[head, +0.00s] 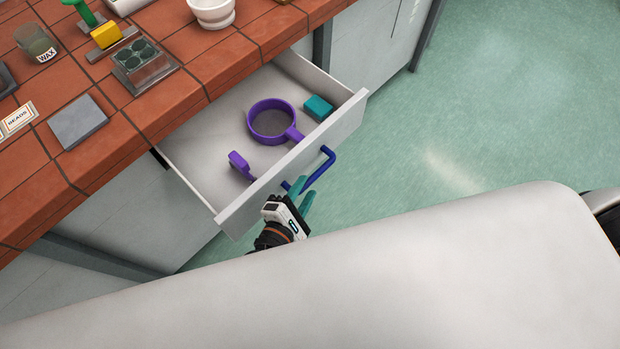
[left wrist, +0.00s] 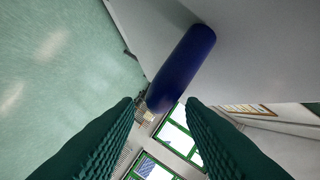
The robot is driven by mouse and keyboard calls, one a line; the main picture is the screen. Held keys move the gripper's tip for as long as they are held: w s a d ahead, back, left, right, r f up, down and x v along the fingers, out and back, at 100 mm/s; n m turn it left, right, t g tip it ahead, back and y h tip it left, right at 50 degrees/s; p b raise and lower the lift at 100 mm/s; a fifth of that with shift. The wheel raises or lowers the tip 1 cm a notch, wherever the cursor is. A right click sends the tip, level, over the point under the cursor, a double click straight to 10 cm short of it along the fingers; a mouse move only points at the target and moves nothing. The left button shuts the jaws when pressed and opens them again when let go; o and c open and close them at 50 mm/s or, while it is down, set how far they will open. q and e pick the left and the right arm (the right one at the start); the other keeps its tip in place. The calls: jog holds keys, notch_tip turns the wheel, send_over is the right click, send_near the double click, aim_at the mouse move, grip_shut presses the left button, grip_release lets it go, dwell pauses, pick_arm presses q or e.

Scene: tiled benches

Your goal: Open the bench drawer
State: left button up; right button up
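The bench drawer (head: 300,160) stands pulled well out from under the tiled bench, its inside showing. Its blue handle (head: 322,168) sits on the pale front panel; the same handle (left wrist: 182,65) shows large in the left wrist view. My left gripper (head: 303,192) is at the near end of the handle, in front of the drawer. In the left wrist view its two teal fingers (left wrist: 160,108) are apart, with the handle's end showing between and beyond the tips. I see gaps on both sides of it, so the fingers do not grip it. My right gripper is not in view.
The drawer holds a purple round sieve-like thing (head: 272,142), a small purple piece (head: 239,164) and a teal block (head: 318,108). The tiled bench top (head: 165,100) carries several items, including a white bowl (head: 212,12). The green floor (head: 510,110) at right is clear.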

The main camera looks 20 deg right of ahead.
pick_arm(q)
jog(key=v, duration=0.8)
jog(key=s+a+f+m+g+y, duration=0.15)
jog(key=a+f+m+y, duration=0.35)
jog(key=f, duration=0.7)
jog(key=s+a+f+m+g+y, duration=0.1)
jog(key=a+f+m+g, duration=0.4)
jog(key=f, duration=0.7)
jog(key=s+a+f+m+g+y, duration=0.2)
jog(key=s+a+f+m, duration=0.2)
jog(key=s+a+f, duration=0.3)
jog(key=s+a+f+m+g+y, duration=0.2)
jog(key=s+a+f+m, duration=0.2)
jog(key=s+a+f, duration=0.4)
jog(key=s+p, duration=0.1)
jog(key=s, duration=0.3)
jog(key=shift+s+a+m, duration=0.25)
jog(key=shift+a+m, duration=0.15)
